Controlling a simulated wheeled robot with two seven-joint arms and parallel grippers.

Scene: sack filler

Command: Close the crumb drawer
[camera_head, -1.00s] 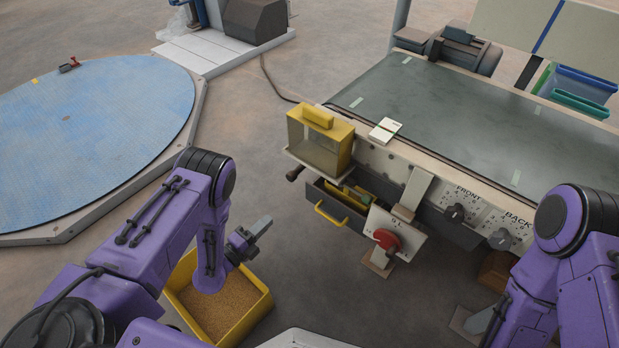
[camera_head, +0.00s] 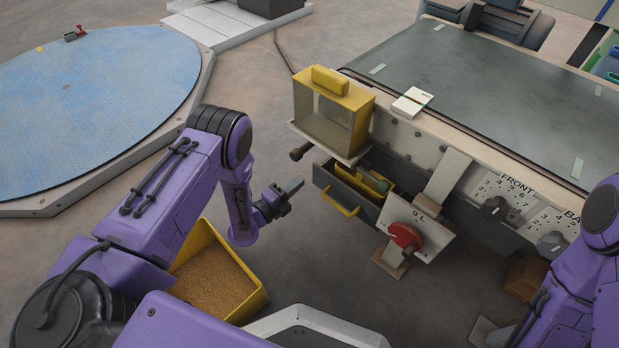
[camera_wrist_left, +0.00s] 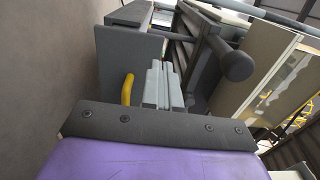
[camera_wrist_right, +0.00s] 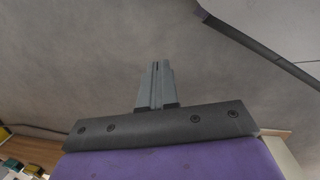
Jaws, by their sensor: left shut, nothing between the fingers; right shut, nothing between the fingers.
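The crumb drawer (camera_head: 335,188) is a dark grey drawer with a yellow handle (camera_head: 341,203), pulled out below the machine's front left corner. Yellow and green items show inside it. My left gripper (camera_head: 297,183) is shut and empty, just left of the drawer front and apart from it. In the left wrist view the shut fingers (camera_wrist_left: 160,68) point toward the drawer front (camera_wrist_left: 128,58), with the yellow handle beside them on the left. My right gripper (camera_wrist_right: 161,66) is shut and empty over bare floor. It is outside the head view.
A yellow-framed clear box (camera_head: 330,108) sits on a ledge above the drawer, with a dark knob (camera_head: 300,152) beside it. A red knob (camera_head: 405,236) is right of the drawer. A yellow bin of grain (camera_head: 215,275) stands on the floor below my left arm.

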